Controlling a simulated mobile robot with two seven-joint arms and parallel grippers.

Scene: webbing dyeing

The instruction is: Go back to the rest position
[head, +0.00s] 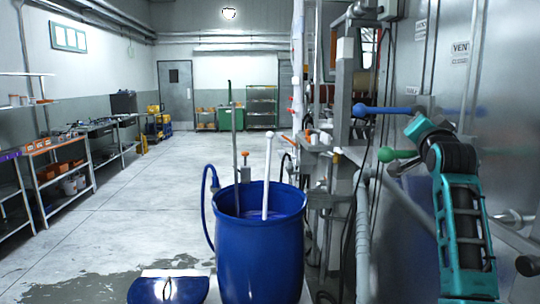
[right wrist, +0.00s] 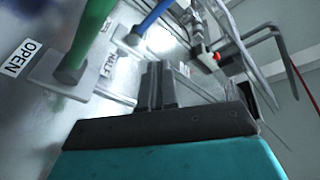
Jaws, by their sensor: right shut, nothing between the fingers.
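My right arm, teal and black, comes up along the right side of the head view. In the right wrist view my right gripper (right wrist: 158,85) is shut and empty, its dark fingers together in front of the metal panel. A lever with a green handle (right wrist: 88,42) and one with a blue handle (right wrist: 155,17) stand beyond it, apart from the fingers. In the head view the blue lever (head: 388,110) and the green-knobbed lever (head: 388,154) stick out left from the machine wall beside my arm. My left gripper is not in view.
A blue barrel (head: 258,262) with a white rod (head: 267,172) stands front centre, with a blue hose on its left. The metal machine wall (head: 460,60) is close on the right. Shelves (head: 62,175) line the left wall.

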